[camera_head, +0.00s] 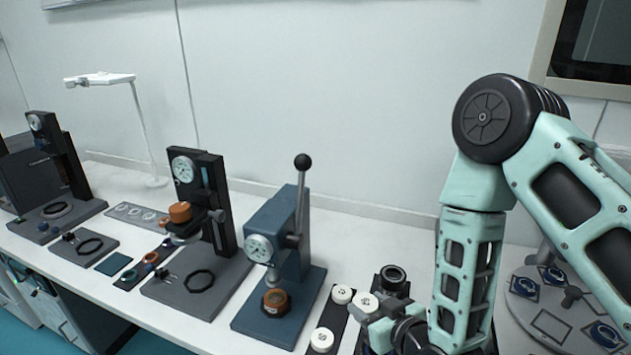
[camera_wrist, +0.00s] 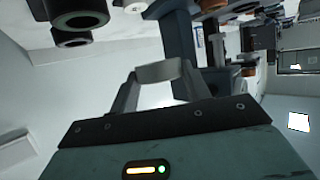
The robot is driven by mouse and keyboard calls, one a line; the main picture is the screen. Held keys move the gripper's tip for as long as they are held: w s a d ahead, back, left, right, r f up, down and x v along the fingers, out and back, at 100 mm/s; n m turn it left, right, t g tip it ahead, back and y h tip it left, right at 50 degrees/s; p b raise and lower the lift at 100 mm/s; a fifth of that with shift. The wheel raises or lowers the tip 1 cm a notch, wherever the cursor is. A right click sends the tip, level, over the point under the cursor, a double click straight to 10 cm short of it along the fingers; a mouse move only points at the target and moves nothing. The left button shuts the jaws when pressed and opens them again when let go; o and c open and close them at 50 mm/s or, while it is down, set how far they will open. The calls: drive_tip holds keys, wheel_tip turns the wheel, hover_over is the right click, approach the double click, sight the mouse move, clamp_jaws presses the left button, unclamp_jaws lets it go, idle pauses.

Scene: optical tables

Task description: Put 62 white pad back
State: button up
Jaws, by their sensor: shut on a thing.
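Three round white pads with dark marks too small to read show in the head view. One white pad (camera_head: 367,302) is at the tips of my gripper (camera_head: 378,323), which is shut on it. Two other white pads, one at the back (camera_head: 342,294) and one at the front (camera_head: 322,340), sit on a narrow black strip (camera_head: 331,317) just to the left. I cannot tell which pad is marked 62. A white round edge (camera_wrist: 133,4) shows at the top.
A blue lever press (camera_head: 285,250) stands left of the strip, with a black dial stand (camera_head: 215,205) further left. A black cylindrical part (camera_head: 393,277) is close behind my gripper. A round grey plate (camera_head: 530,292) with small parts lies right of my arm.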

drive_tip(key=w+d+f+m+t+h, duration=0.1)
drive_tip(key=w+d+m+h, duration=0.25)
drive_tip(key=d, duration=0.75)
drive_tip(key=w+d+f+m+h, duration=0.2)
drive_tip(key=w+d+h, duration=0.15)
drive_tip(key=d, duration=0.75)
wheel_tip(320, 180, down, 10)
drive_tip(key=y+b, duration=0.1)
drive_tip(key=b, duration=0.9)
drive_tip(key=shift+t, duration=0.3)
drive_tip(key=shift+a+r+v, duration=0.15)
drive_tip(key=shift+v, duration=1.1)
drive_tip(key=shift+a+r+v, duration=0.1)
drive_tip(key=shift+r+v, duration=0.05)
drive_tip(key=shift+v, duration=1.1)
